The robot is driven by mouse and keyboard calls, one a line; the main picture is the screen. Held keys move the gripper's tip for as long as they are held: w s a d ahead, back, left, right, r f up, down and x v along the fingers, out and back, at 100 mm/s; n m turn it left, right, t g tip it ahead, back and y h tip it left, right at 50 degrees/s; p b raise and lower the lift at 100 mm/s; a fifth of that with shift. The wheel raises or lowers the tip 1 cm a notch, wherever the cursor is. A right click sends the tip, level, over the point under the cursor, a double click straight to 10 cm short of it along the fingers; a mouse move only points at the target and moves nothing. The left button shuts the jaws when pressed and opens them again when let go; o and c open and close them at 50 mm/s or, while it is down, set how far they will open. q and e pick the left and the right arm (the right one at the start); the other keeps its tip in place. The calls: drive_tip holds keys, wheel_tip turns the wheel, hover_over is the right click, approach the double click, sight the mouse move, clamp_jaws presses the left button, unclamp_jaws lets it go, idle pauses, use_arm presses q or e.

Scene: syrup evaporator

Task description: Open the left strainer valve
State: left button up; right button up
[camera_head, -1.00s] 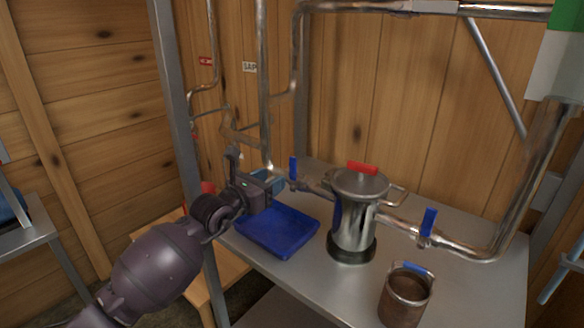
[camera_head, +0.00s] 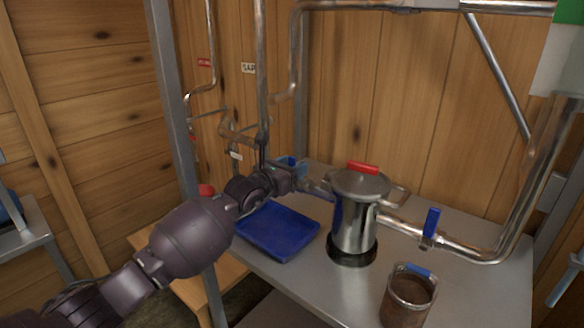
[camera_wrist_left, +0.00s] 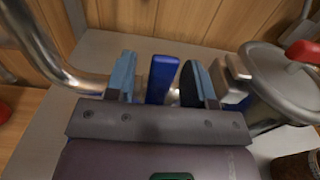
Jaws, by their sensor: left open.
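The left strainer valve has a blue handle, which stands upright in the left wrist view (camera_wrist_left: 162,80). It lies between the two fingers of my left gripper (camera_wrist_left: 160,82), which is open, with a gap visible on each side of the handle. In the head view my left gripper (camera_head: 296,175) is at the pipe left of the metal strainer (camera_head: 352,228) and hides most of this valve. The strainer has a lid with a red handle (camera_head: 362,168). The right valve's blue handle (camera_head: 431,222) stands upright on the pipe right of the strainer. My right gripper is not in view.
A blue tray (camera_head: 278,230) lies on the metal table (camera_head: 300,285) below my left forearm. A small metal pail (camera_head: 407,297) stands at the front right. Pipes and a steel post (camera_head: 177,100) rise around the table, with a wooden wall behind.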

use_arm(q)
drive_tip(key=shift+c, duration=0.5)
clamp_jaws()
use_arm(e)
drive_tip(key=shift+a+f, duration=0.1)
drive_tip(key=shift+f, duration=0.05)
use_arm(q)
drive_tip(key=shift+a, duration=0.1)
drive_tip(key=shift+w+a+n, duration=0.3)
drive_tip(key=shift+a+n, duration=0.05)
drive_tip(key=shift+n, duration=0.65)
drive_tip(key=n, duration=0.1)
drive_tip(key=w+a+n, duration=0.1)
drive_tip(key=n, duration=0.1)
drive_tip(key=a+f+n+p, duration=0.1)
drive_tip(key=n, duration=0.1)
drive_tip(key=shift+w+a+f, duration=0.1)
drive_tip(key=shift+w+a, duration=0.05)
drive_tip(key=shift+w, duration=0.15)
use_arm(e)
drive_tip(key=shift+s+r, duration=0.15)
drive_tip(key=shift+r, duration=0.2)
